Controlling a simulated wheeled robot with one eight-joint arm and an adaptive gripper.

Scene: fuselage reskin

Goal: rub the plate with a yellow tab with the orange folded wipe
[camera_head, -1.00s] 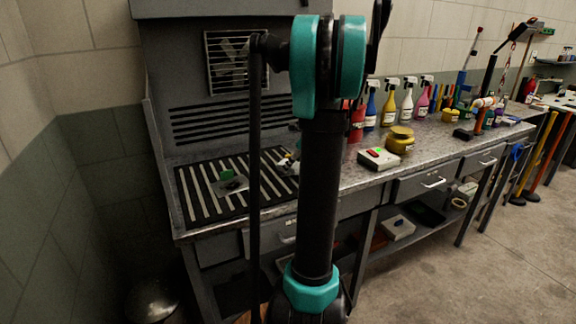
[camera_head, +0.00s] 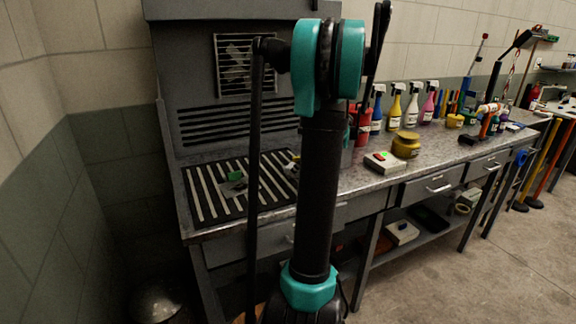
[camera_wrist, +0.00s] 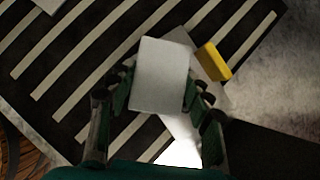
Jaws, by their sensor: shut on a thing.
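My gripper (camera_wrist: 158,82) is shut on a pale grey-white flat rectangular pad (camera_wrist: 160,75) in the wrist view. No orange shows on it there. The plate with a yellow tab (camera_wrist: 218,94) is a thin grey sheet under and to the right of the pad, partly covered by it. Its yellow tab (camera_wrist: 214,62) stands clear to the right of my fingers. I cannot tell whether the pad touches the plate. In the head view my arm hides the gripper and most of that spot.
The plate area lies on a black-and-white slatted grille (camera_head: 212,200). A plate with a green tab (camera_head: 235,177) lies to the left. A box with red and green on top (camera_head: 384,162), a yellow tin (camera_head: 406,146) and spray bottles (camera_head: 395,110) stand right on the bench.

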